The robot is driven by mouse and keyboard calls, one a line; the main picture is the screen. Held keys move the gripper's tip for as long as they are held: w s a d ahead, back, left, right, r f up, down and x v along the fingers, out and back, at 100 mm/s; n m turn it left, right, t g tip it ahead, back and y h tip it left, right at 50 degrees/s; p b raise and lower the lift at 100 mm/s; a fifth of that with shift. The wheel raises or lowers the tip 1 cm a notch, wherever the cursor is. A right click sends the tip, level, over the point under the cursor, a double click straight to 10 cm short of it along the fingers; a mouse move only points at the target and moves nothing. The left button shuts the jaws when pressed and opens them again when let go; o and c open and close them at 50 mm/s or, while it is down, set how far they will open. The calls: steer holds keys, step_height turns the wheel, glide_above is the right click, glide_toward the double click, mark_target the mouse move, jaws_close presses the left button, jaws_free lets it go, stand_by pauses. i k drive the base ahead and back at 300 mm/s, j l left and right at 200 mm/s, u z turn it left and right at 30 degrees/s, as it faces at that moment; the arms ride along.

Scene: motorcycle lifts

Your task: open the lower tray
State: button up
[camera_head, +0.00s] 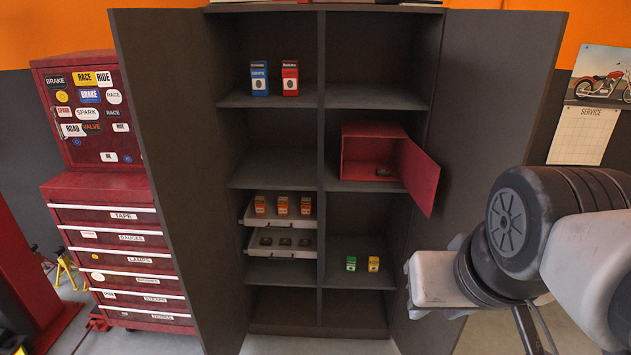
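The lower tray (283,253) is a shallow pale tray in the left column of the dark grey cabinet, holding several small dark flat items. Its front wall stands close below the upper tray (278,222), which holds three orange boxes (282,206). Both trays show their contents from above; I cannot tell exactly how far each sticks out. My arm is at the right, in front of the cabinet's right door and well apart from the trays. Thin dark parts at its end (533,328) run off the bottom edge, so the fingers cannot be made out.
The cabinet's left door (165,150) and right door (500,100) stand wide open. A red box (372,146) in the right column has its door (420,178) swung outward. Green (351,263) and yellow (374,264) boxes stand below it. A red tool chest (115,245) stands left.

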mark_target(251, 247)
steer(key=i+j, duration=0.2)
steer(key=i, duration=0.2)
steer(key=i+j, duration=0.2)
steer(key=i, duration=0.25)
steer(key=i+j, duration=0.2)
steer(key=i, duration=0.2)
steer(key=i+j, duration=0.2)
steer(key=i, duration=0.2)
steer(key=u, duration=0.05)
